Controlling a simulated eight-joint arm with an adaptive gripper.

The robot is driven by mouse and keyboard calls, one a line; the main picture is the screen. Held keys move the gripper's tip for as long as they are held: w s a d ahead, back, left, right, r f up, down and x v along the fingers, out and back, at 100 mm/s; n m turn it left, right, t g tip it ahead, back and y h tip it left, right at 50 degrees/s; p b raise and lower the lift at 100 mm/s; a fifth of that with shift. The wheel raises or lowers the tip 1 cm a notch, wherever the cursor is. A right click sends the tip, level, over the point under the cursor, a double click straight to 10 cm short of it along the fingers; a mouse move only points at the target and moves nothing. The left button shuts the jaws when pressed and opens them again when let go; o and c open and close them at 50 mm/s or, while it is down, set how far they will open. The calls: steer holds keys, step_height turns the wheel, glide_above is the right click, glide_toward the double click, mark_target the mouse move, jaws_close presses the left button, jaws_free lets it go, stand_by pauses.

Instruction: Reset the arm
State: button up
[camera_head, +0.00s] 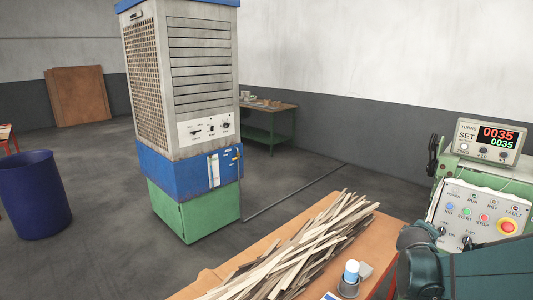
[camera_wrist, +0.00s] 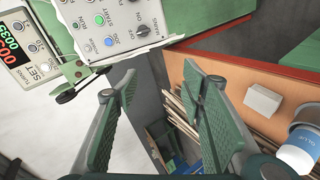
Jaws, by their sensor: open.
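My gripper (camera_wrist: 165,112) shows in the wrist view with its two green-padded fingers spread apart and nothing between them. It hangs close to the green machine's control panel (camera_wrist: 112,22). In the head view, part of my arm (camera_head: 440,262) is at the lower right, in front of the control panel (camera_head: 482,215); the fingers are not visible there. The turns counter (camera_head: 487,140) on top of the machine reads 0035 on both lines.
A wooden table (camera_head: 377,238) bears a pile of thin strips (camera_head: 305,245), a blue-and-white glue container (camera_head: 351,271) and a small pale block (camera_head: 365,270). A tall cooler (camera_head: 190,110) and a blue bin (camera_head: 38,195) stand on the floor. Open floor lies between them.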

steer(key=s+a+m+g+y, duration=0.2)
steer(key=s+a+m+y, duration=0.4)
steer(key=s+a, duration=2.2)
steer(key=shift+a+r+y, duration=0.25)
steer(key=shift+a+y, duration=0.65)
steer(key=shift+a, duration=0.25)
steer(key=shift+s, duration=0.1)
